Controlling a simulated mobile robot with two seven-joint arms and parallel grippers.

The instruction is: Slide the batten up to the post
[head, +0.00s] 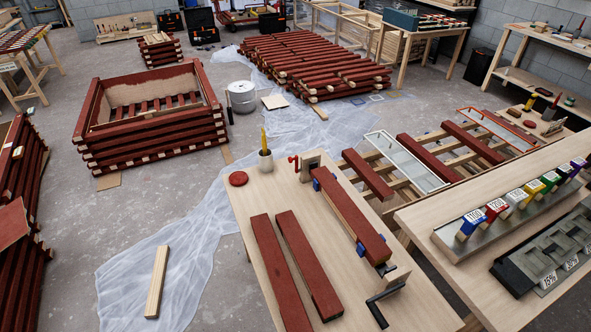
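Two red-painted battens, a left one (279,272) and a right one (309,264), lie side by side on the light wooden bench (243,209), apart from each other. A third red batten (350,215) lies along the bench's right side, between blue pads (361,249). I cannot tell whether this block is the post, or which batten is meant. Neither of my grippers shows in the head view.
A black crank (377,313) sits at the bench's near right. A cup (265,161) and red disc (238,178) stand at its far left. A rack with red battens (421,158) and a table with numbered coloured blocks (497,210) are to the right. Plastic sheeting (205,225) covers floor at left.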

